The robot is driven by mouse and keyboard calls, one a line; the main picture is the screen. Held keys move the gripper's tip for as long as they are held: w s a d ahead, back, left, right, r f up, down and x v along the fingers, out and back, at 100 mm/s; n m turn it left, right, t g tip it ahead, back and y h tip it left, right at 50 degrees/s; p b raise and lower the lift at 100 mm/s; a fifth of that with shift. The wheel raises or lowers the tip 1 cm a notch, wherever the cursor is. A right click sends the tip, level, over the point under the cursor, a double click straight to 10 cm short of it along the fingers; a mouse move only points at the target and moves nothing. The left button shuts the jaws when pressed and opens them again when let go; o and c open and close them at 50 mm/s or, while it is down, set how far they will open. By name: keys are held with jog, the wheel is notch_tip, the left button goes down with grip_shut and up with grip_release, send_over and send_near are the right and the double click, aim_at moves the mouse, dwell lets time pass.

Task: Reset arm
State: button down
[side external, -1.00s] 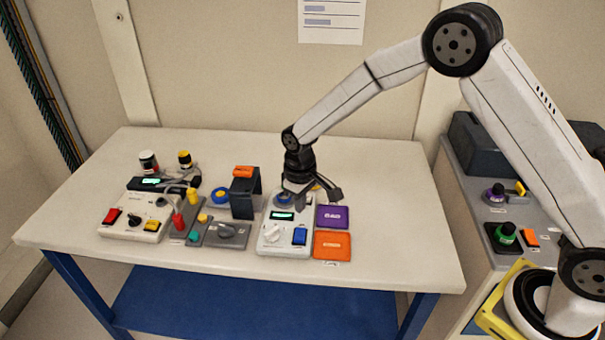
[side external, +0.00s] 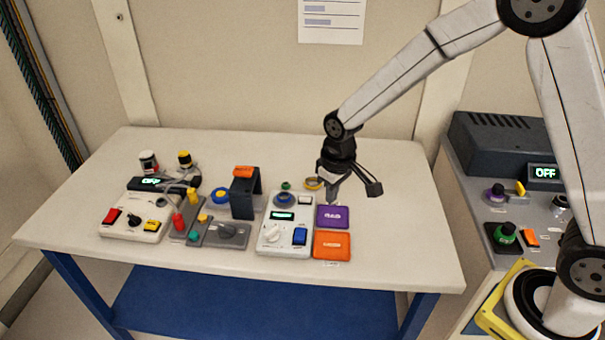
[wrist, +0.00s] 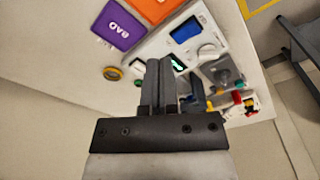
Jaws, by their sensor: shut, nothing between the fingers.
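My gripper (side external: 333,197) is above the table (side external: 400,230), just behind the purple block (side external: 333,216). In the wrist view the fingers of my gripper (wrist: 159,62) are together with nothing between them. The purple block also shows in the wrist view (wrist: 117,27). A yellow ring (side external: 313,184) lies by the gripper, partly hidden.
Another white device (side external: 131,227), a grey control panel (side external: 226,237) and a dark stand with an orange top (side external: 244,196) fill the table's left half. A side bench at right holds a dark box with an OFF display (side external: 544,172). The table's right part is clear.

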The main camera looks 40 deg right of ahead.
jog(key=s+d+r+m, duration=0.1)
jog(key=s+d, duration=0.1)
jog(key=s, duration=0.5)
jog(key=s+d+r+m+t, duration=0.1)
jog(key=s+d+r, duration=0.1)
jog(key=s, duration=0.5)
jog(key=shift+s+d+r+t, duration=0.15)
jog(key=shift+s+d+t, duration=0.2)
jog(key=shift+d, duration=0.3)
